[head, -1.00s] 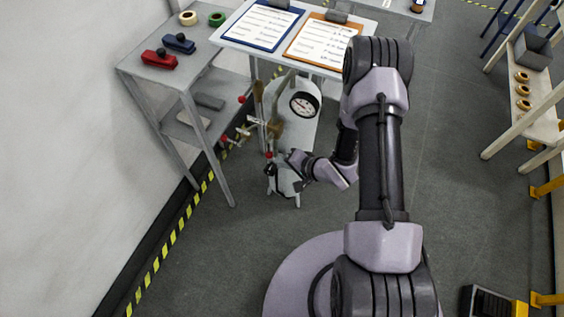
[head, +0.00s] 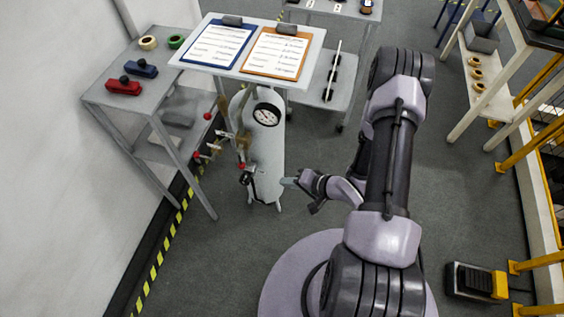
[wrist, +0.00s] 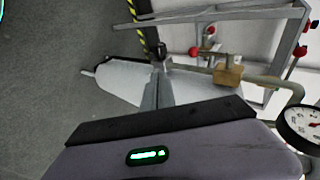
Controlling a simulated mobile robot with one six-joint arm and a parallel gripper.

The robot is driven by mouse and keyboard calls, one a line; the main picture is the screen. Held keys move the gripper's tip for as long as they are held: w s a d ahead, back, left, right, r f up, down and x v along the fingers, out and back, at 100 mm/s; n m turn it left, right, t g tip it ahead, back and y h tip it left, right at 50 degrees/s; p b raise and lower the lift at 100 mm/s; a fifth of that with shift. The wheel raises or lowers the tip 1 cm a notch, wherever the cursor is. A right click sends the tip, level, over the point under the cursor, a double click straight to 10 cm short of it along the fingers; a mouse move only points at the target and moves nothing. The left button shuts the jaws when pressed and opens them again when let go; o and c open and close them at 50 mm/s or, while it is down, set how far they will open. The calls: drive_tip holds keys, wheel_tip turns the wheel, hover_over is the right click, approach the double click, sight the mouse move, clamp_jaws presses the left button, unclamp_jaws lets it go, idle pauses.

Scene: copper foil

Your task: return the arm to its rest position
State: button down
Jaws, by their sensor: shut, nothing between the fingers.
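My arm rises from the round base at the bottom of the head view and bends over, with its forearm folded back low. My gripper (head: 288,182) points left toward a white tank (head: 264,150) and stands just to the right of its lower part. In the wrist view my gripper (wrist: 157,88) shows its fingers together with nothing between them. The tank also shows in the wrist view (wrist: 125,80), behind the fingers. I cannot tell the exact gap between fingers and tank.
The tank carries a round gauge (head: 266,114) and red-knobbed valves (head: 208,152). A table with blue (head: 218,43) and orange (head: 276,53) clipboards stands behind it. A grey side table (head: 105,97) stands left, a wooden shelf (head: 462,122) right. A black-and-yellow box (head: 475,281) lies lower right. Floor between is clear.

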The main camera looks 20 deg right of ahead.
drive_tip(key=w+d+r+n+h, duration=0.1)
drive_tip(key=w+d+r+h, duration=0.3)
drive_tip(key=r, duration=0.4)
drive_tip(key=w+d+r+n+h, duration=0.1)
drive_tip(key=w+d+r+h, duration=0.1)
drive_tip(key=w+d+r, duration=0.4)
drive_tip(key=s+a+r+g+h, duration=0.1)
drive_tip(key=s+r, duration=0.2)
drive_tip(key=r, duration=0.5)
drive_tip(key=s+a+r+h, duration=0.2)
drive_tip(key=s+r, duration=0.1)
drive_tip(key=r, duration=0.4)
drive_tip(key=s+a+r+n+y, duration=0.1)
drive_tip(key=s+a+r+y, duration=0.1)
drive_tip(key=s+a+r, duration=0.4)
drive_tip(key=s+a+r+g+y, duration=0.1)
drive_tip(key=s+a+r+y, duration=0.1)
drive_tip(key=s+a+r, duration=0.3)
drive_tip(key=s+a, duration=0.3)
drive_tip(key=s, duration=0.4)
drive_tip(key=shift+s+r+n+b, duration=0.15)
drive_tip(key=shift+r+n+b, duration=0.15)
drive_tip(key=shift+r+n, duration=0.1)
